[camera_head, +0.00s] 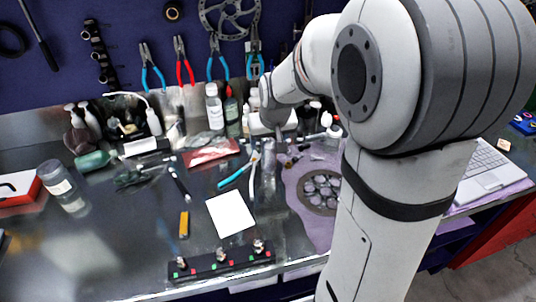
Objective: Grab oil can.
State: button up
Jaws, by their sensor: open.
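I cannot tell for sure which thing is the oil can. Candidates along the back of the bench are a white bottle (214,110), a dark bottle with a red top (232,115) and a green bottle (95,161) lying at the left. My arm reaches in from the right. My gripper (281,147) is small and partly lost among the items behind it, at the back middle of the bench, right of the white and dark bottles. It is open, and I see nothing held in it.
Pliers (180,62) hang on the back wall. A clear jar (62,187) stands at the left. A white sheet (230,213), a black strip with knobs (220,263) and a sprocket (321,190) lie on the bench. The front left is mostly clear. A laptop (490,172) sits at the right.

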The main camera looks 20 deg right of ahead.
jog(key=shift+c, duration=0.4)
grip_shut()
jog(key=shift+r, duration=0.1)
